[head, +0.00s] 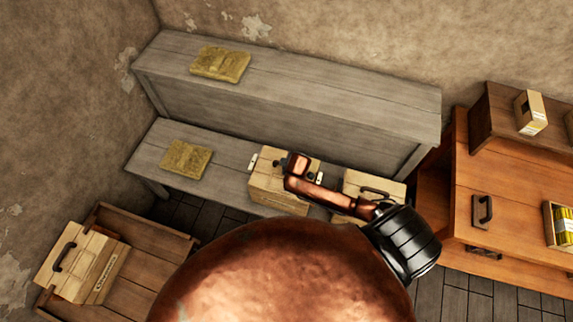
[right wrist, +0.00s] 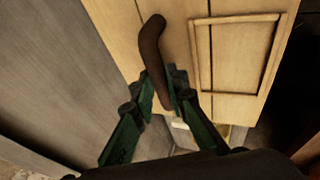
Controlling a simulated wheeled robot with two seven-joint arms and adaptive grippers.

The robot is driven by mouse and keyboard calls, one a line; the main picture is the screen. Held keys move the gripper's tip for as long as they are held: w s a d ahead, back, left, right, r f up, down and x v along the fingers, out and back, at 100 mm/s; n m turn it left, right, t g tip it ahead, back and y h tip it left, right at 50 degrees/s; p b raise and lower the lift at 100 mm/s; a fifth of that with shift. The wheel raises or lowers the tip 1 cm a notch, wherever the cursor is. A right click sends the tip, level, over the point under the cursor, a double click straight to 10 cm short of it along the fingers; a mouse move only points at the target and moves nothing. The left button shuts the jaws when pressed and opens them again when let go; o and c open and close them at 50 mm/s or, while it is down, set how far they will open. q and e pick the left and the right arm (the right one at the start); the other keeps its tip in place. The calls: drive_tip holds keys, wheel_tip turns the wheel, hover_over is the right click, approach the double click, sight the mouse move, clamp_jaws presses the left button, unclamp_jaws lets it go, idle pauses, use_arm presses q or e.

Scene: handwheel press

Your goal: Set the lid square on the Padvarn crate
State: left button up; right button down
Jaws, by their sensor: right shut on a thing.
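My right gripper (right wrist: 162,88) is shut on the dark curved handle (right wrist: 151,45) of a pale wooden lid (right wrist: 178,50) in the right wrist view. The lid has a raised rectangular frame to the right of the handle. In the head view a pale wooden piece with a dark handle (head: 362,181), partly behind my copper arm, appears to be this lid; my gripper is hidden there. A pale wooden crate (head: 266,196) stands just left of it on the low grey bench, partly covered by my arm. I cannot read a Padvarn label. My left gripper is not in view.
Another crate with a handled top (head: 75,262) sits lower left on a brown wooden stand (head: 150,262). Yellowish folded cloths lie on the grey bench (head: 145,150) and the higher shelf (head: 330,95). An orange-brown cabinet (head: 520,195) stands at right. The bench's left part has room.

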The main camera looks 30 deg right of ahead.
drive_tip(key=shift+f+p, duration=0.1)
drive_tip(key=shift+p, duration=0.3)
idle(0.7)
drive_tip(key=c, duration=1.8)
unclamp_jaws()
drive_tip(key=shift+s+f, duration=0.1)
drive_tip(key=shift+s, duration=0.05)
drive_tip(key=v, duration=1.2)
